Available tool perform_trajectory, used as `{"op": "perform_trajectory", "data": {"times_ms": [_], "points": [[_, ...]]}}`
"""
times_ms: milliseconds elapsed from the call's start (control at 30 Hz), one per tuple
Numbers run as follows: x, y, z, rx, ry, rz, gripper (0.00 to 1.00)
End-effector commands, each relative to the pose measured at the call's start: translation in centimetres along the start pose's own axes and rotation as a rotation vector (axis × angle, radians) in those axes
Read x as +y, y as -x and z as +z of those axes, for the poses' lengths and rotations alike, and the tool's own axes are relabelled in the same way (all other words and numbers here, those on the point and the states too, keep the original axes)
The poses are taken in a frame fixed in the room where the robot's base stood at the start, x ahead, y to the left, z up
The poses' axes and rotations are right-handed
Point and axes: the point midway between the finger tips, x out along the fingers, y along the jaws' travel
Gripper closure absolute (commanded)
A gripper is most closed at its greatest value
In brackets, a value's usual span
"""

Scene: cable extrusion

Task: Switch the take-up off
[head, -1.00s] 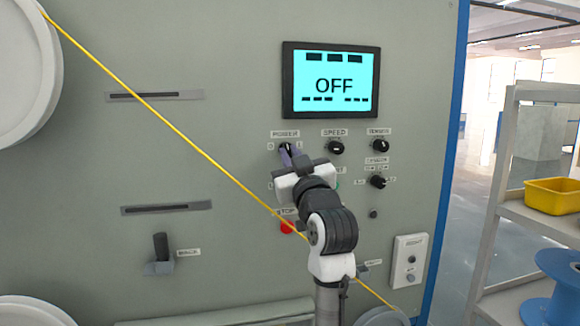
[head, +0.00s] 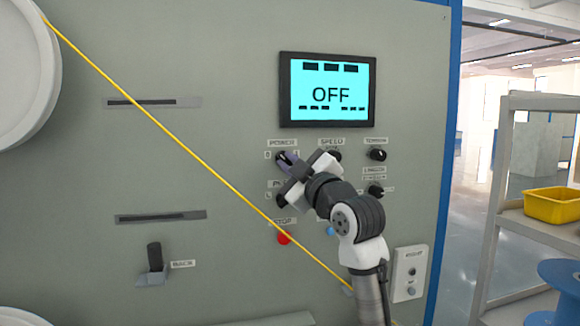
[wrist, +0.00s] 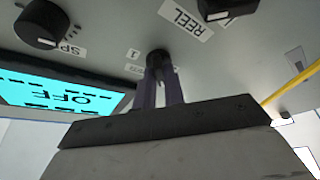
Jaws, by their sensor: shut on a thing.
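The take-up panel's screen (head: 327,92) reads OFF; it shows upside down in the wrist view (wrist: 60,98). The black POWER knob (wrist: 158,58) is small and mostly covered by my fingers; which mark it points to cannot be made out clearly. My gripper (head: 286,161) has its purple fingertips on this knob, one on each side, shut on it. In the wrist view my fingers (wrist: 160,85) reach up to the knob, next to a "1" label.
The SPEED knob (wrist: 42,22) sits close beside the gripper, and the TENSION knob (head: 377,155) is farther right. A red stop button (head: 284,238) is below. The yellow cable (head: 190,148) runs diagonally across the panel. A shelf with a yellow bin (head: 553,205) stands right.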

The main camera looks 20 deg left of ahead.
Motion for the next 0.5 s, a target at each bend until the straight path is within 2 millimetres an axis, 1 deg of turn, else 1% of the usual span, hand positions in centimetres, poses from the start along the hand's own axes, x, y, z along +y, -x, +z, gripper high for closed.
{"op": "perform_trajectory", "data": {"times_ms": [400,433,500], "points": [[-0.06,-0.01,-0.03,0.0,0.007,-0.003,1.0],[-0.05,-0.01,-0.03,0.0,0.007,-0.003,0.85],[-0.05,-0.01,-0.03,0.0,0.006,-0.003,0.76]]}}
